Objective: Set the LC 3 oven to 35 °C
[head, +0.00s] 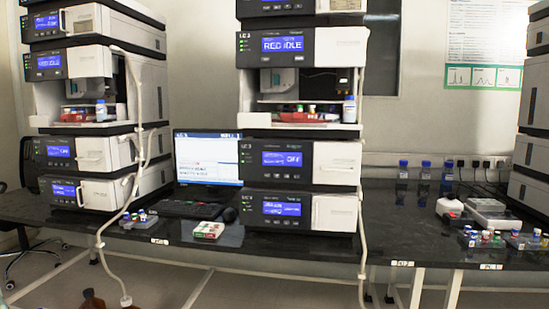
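The middle instrument stack (256,122) stands on the black bench; the small labels on its modules seem to read LC 3, but they are too small to be sure. Its second module from the bottom (322,187) has a blue display (288,159) that appears to read OFF, with a pale door panel on its right. The module below it (335,228) also has a lit display with unclear text. The autosampler-like module above shows RED IDLE on its display (282,45). My gripper is not in view.
A similar stack (100,95) stands at left and another (535,155) at the right edge. Between them are a monitor (207,158), keyboard (187,208), mouse (229,215) and small box (208,230). A pale tube hangs before the middle stack's right side. Vials and blue-capped bottles sit right.

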